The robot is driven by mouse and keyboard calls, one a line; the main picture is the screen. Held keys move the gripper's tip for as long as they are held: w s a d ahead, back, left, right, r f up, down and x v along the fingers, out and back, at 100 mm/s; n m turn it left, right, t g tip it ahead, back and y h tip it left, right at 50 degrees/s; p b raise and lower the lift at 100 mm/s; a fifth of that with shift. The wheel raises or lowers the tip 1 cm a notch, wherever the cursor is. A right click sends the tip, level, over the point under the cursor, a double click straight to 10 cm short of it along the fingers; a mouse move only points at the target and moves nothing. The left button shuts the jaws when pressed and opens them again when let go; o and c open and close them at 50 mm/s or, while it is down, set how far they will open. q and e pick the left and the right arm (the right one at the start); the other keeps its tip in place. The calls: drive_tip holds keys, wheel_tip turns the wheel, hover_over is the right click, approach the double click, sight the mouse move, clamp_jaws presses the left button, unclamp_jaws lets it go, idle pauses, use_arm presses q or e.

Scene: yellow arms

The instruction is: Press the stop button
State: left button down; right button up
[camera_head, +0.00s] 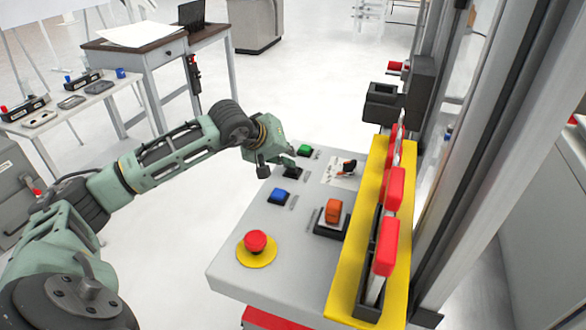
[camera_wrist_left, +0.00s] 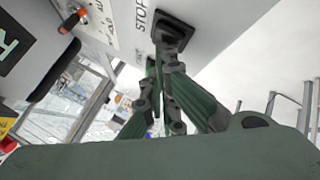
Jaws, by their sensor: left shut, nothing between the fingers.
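A light grey control panel (camera_head: 230,272) stands right of centre in the head view. The stop button is a black square button (camera_head: 293,173) between a green one and a blue one; in the left wrist view it is a black button (camera_wrist_left: 174,30) beside the printed word STOP. My left gripper (camera_head: 279,163) is over the panel's left edge, right by the black button. In the left wrist view its shut, empty fingertips (camera_wrist_left: 167,66) are just below the button. I cannot tell whether they touch it. My right gripper is not in view.
The panel also has a green button (camera_head: 304,150), a blue button (camera_head: 279,196), an orange switch (camera_head: 333,211) and a red mushroom button (camera_head: 256,241) on yellow. A yellow plate with red handles (camera_head: 386,247) stands along its right side. Open floor lies to the left.

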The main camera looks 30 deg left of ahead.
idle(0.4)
use_arm(q)
drive_tip(key=shift+r+p, duration=0.35)
drive_tip(key=shift+r, duration=0.45)
drive_tip(key=shift+r+p, duration=1.35)
drive_tip(key=shift+r, duration=1.2)
